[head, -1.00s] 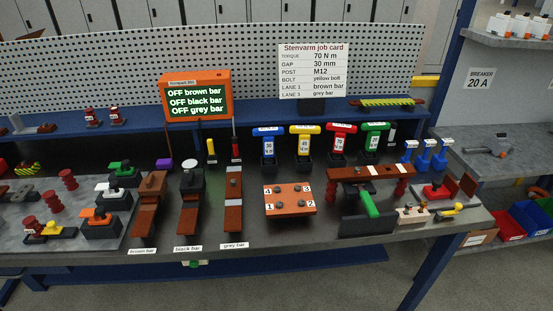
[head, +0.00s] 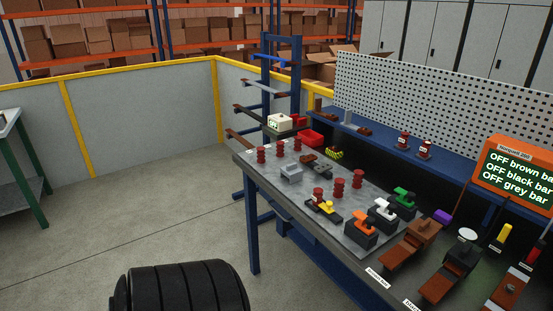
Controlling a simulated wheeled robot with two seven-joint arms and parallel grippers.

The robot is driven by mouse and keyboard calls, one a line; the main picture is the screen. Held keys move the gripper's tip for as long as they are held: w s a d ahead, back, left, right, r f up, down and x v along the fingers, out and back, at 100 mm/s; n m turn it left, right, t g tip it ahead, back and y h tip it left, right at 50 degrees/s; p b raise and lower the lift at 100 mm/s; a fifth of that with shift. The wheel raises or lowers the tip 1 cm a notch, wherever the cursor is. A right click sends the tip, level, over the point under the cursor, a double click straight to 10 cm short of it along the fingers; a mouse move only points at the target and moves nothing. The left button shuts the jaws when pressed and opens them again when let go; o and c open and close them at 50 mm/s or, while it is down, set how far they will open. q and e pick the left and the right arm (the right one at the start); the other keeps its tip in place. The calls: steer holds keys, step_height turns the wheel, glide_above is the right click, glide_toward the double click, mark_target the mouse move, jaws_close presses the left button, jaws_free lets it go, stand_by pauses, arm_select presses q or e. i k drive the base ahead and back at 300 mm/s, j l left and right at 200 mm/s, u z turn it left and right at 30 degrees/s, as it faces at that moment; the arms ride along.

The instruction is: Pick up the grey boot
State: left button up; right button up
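A small light grey piece (head: 291,172) sits on the grey metal plate (head: 335,213) on the bench, near its left edge. It may be the grey boot, but it is too small to tell its shape for sure. Dark red ribbed posts (head: 261,155) stand behind it, and a dark grey piece (head: 316,163) lies to its right. Neither gripper is in view. A black ribbed rounded part, which looks like part of my own arm, shows at the bottom left.
Green (head: 404,197), white (head: 382,209) and orange (head: 362,224) topped black blocks stand at the plate's right side. A yellow-handled piece (head: 325,208) lies before the red posts. A rack (head: 266,105) with bars stands behind the bench. Open floor (head: 130,215) lies left.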

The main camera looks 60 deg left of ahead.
mark_target(291, 171)
steer(key=u, duration=1.95)
steer(key=z, duration=1.6)
steer(key=i+u, duration=0.8)
